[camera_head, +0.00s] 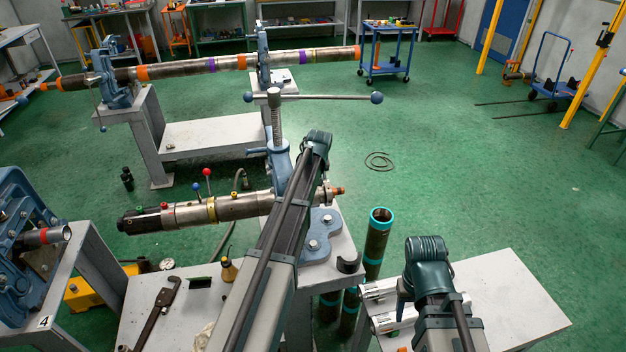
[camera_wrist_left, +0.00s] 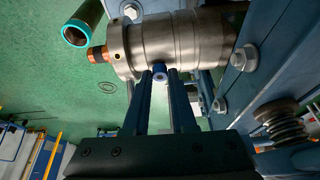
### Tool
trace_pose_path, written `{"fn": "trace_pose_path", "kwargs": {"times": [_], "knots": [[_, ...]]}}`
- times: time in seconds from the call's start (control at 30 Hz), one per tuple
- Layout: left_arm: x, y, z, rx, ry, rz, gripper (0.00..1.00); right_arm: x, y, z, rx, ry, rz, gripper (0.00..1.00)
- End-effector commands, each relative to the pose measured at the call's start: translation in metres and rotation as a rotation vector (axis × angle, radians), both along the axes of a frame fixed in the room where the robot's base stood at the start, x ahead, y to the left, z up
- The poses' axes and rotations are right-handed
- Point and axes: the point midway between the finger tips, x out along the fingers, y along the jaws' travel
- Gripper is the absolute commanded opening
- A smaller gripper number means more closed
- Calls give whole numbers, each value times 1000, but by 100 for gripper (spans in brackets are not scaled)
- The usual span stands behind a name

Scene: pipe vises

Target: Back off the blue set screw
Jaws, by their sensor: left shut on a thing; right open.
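The blue set screw (camera_wrist_left: 159,72) sits on the underside of a steel collar (camera_wrist_left: 150,45) in the left wrist view. My left gripper (camera_wrist_left: 160,78) has its two dark fingers on either side of the screw and is shut on it. In the head view the collar end of the tool (camera_head: 315,196) lies beyond my left arm, which hides the screw and the left fingers. My right gripper (camera_head: 404,298) is low at the right, open and partly hidden by my arm, over the white table.
A vise with a long handle bar (camera_head: 330,97) stands over the tool. Teal-rimmed pipes (camera_head: 377,240) stand close to its right. A pipe wrench (camera_head: 155,315) lies on the near bench. A long banded pipe (camera_head: 200,66) rests behind. The green floor at right is mostly clear.

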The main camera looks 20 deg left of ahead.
Motion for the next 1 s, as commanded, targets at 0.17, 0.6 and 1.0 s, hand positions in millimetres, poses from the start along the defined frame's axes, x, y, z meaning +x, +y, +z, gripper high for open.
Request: {"fn": "trace_pose_path", "kwargs": {"times": [0.17, 0.6, 1.0], "knots": [[2, -2, 0, 1, 2, 135, 0, 0, 0, 0, 0, 0, 0, 55], [2, -2, 0, 0, 2, 358, 0, 0, 0, 0, 0, 0, 0, 55], [1, -3, -1, -1, 3, 396, 0, 0, 0, 0, 0, 0, 0, 55]]}}
